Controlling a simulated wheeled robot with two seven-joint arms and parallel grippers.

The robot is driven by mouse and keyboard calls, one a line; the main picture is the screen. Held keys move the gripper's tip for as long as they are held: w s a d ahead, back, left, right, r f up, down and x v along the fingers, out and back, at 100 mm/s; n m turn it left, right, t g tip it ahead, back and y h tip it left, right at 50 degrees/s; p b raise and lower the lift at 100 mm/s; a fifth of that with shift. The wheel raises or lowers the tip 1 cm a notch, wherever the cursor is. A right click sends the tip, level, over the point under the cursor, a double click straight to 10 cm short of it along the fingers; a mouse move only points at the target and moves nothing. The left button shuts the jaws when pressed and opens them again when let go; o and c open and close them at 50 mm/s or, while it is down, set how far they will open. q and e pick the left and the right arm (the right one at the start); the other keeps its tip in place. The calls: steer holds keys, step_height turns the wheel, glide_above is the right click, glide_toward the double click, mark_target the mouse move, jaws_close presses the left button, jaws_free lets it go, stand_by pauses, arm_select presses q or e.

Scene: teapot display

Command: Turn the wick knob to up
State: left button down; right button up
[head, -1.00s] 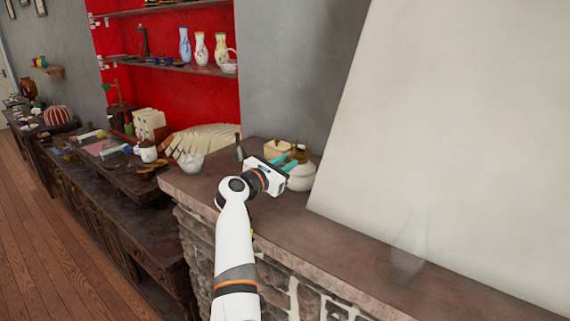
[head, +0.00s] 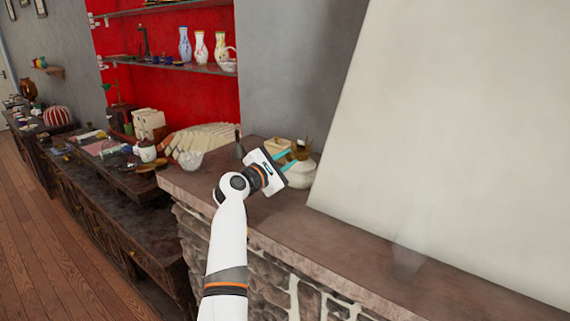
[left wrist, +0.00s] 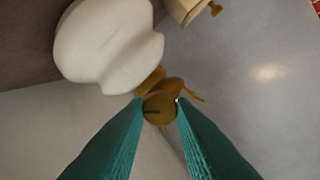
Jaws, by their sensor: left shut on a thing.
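The lamp has a rounded white body (head: 302,176) and a brass top (head: 302,149), and it stands on the stone ledge beside the large white panel. In the left wrist view its white body (left wrist: 108,42) is at the upper left. The round brass wick knob (left wrist: 160,108), with a dark slot mark on its face, is between the teal fingertips. My left gripper (head: 293,159) is shut on this knob; the grip also shows in the left wrist view (left wrist: 160,104). The knob is too small to make out in the head view. My right gripper is out of view.
A pale wooden box (head: 277,146) and a dark slender object (head: 239,146) stand near the lamp. A clear glass chimney (head: 408,248) stands farther along the ledge (head: 340,235). The white panel (head: 450,140) bounds the ledge at the back right. A cluttered dark cabinet stands left.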

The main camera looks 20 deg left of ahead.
arm_select(q)
steer(key=m+b, duration=0.1)
steer(key=m, duration=0.2)
steer(key=shift+f+m, duration=0.15)
steer(key=shift+m, duration=0.25)
steer(key=m+b, duration=0.2)
steer(key=m, duration=0.1)
steer(key=shift+m, duration=0.3)
steer(key=m+b, duration=0.2)
steer(key=m, duration=0.1)
steer(key=shift+f+m, duration=0.1)
steer(key=shift+m, duration=0.3)
steer(key=m+b, duration=0.1)
steer(key=m, duration=0.2)
steer(key=shift+m, duration=0.3)
steer(key=m+b, duration=0.2)
steer(key=m, duration=0.4)
steer(key=shift+f+b, duration=0.1)
steer(key=shift+b, duration=0.3)
steer(key=m, duration=0.2)
steer(key=shift+m, duration=0.4)
steer(key=shift+a+m+b, duration=0.1)
steer(key=shift+m+b, duration=0.3)
steer(key=shift+m, duration=1.5)
